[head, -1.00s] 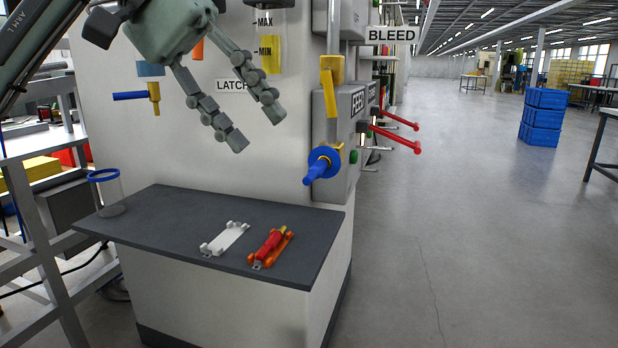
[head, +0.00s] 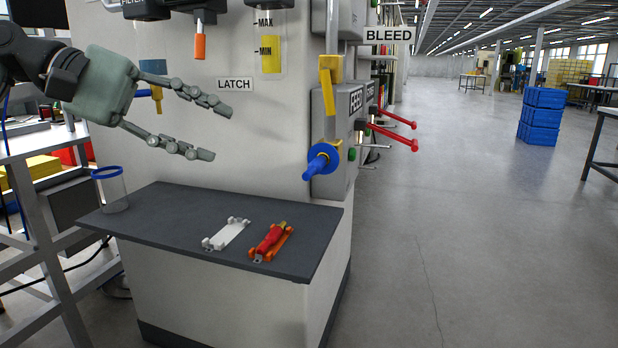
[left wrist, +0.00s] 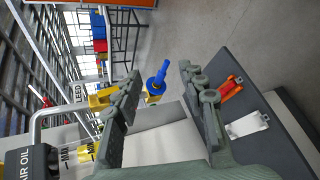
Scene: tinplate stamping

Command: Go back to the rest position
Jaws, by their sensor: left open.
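My left gripper (head: 222,133) is open and empty in the head view. It is raised in front of the pale machine panel, above the left part of the dark shelf (head: 150,225), with its fingers pointing right. In the left wrist view its two fingers (left wrist: 160,90) stand apart with nothing between them. My right gripper is not in view.
On the shelf are a white tray-like part (head: 226,234), an orange one (head: 284,246) holding a red piece, and a blue-rimmed clear cup (head: 112,190). A blue handle (head: 320,165), yellow lever (head: 330,80) and red levers (head: 395,135) project from the machine. Open floor lies right.

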